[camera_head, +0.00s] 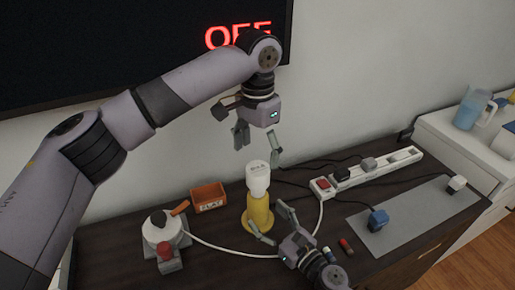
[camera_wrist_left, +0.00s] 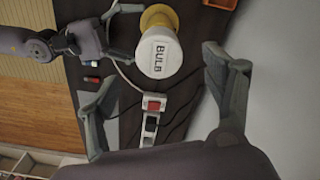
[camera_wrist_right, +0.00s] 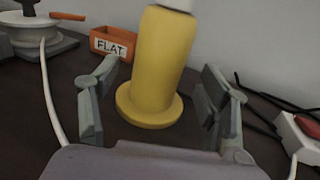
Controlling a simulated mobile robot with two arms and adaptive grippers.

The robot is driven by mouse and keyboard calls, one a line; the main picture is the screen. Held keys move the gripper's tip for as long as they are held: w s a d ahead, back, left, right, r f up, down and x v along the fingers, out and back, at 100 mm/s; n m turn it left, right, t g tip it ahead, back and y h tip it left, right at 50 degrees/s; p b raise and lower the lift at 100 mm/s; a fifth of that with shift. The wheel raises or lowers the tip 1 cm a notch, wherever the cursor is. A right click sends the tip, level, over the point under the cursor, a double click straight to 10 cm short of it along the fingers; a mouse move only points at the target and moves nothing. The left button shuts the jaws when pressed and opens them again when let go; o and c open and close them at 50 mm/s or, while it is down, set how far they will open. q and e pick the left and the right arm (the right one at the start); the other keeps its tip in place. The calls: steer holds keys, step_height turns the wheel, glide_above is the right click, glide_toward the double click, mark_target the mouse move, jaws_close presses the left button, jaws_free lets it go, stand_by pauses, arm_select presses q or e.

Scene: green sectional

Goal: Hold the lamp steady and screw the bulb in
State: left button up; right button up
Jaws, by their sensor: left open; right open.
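The yellow lamp (camera_head: 258,213) stands upright on the dark table, with a wide round foot in the right wrist view (camera_wrist_right: 148,109). The white bulb (camera_head: 258,180) sits upright on its top; I cannot tell how firmly it is seated. The left wrist view shows the bulb (camera_wrist_left: 158,57) with the word BULB on its end. My left gripper (camera_head: 258,145) is open and empty above the bulb, pointing down. My right gripper (camera_head: 268,222) is open at the lamp's lower body, its fingers on either side; contact is unclear.
An orange box (camera_head: 209,197) marked FLAT lies left of the lamp. A white cable reel (camera_head: 160,232) stands farther left. A power strip (camera_head: 365,172) and a grey mat (camera_head: 410,222) with a blue plug (camera_head: 378,219) lie right. A wall screen (camera_head: 120,45) reads OFF.

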steer(key=v, duration=0.6)
steer(key=shift+s+d, duration=0.25)
steer(key=shift+s, duration=0.05)
